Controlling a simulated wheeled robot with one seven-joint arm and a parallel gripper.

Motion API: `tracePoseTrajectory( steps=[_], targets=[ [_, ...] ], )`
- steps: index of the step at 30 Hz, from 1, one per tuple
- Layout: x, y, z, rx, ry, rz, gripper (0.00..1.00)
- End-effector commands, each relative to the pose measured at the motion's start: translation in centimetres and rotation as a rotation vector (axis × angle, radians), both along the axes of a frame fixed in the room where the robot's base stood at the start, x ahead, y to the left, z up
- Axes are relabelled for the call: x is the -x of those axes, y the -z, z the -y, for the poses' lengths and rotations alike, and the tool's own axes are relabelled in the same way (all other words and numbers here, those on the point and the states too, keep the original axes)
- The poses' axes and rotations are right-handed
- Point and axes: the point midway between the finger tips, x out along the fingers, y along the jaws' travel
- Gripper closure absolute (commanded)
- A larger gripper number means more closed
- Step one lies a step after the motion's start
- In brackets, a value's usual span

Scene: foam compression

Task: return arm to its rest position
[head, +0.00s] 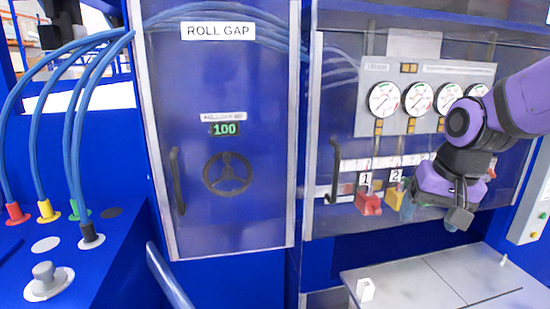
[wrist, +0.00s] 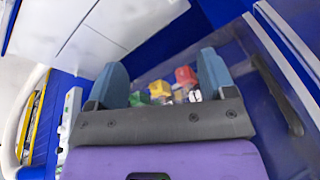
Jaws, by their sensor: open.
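My purple arm (head: 515,105) reaches in from the right in the head view, bent downward at the wrist. My gripper (head: 459,217) hangs in front of the clear panel at the right, above the grey worktop. In the wrist view its two blue-grey fingers stand wide apart with nothing held between them, so my gripper (wrist: 162,72) is open. Past the fingers are a red valve block (wrist: 185,75) and a yellow one (wrist: 159,88), apart from the fingers. In the head view the red block (head: 369,204) labelled 1 and the yellow block (head: 393,198) labelled 2 are left of my gripper.
Round gauges (head: 384,99) line the panel behind my arm. A ROLL GAP door (head: 225,140) with a handwheel and a display reading 100 is at the centre. The grey worktop (head: 430,275) is mostly clear, with a small white piece (head: 365,290). Blue hoses (head: 75,130) hang at the left.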

Motion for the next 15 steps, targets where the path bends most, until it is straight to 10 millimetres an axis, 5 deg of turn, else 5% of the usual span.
tracePoseTrajectory(
  steps=[6, 15],
  targets=[
    [4.6, -3.7, 1.3, 0.038, -0.089, 0.097, 0.24],
    [10.7, -6.4, 2.4, 0.124, -0.194, 0.202, 0.24]
  ],
)
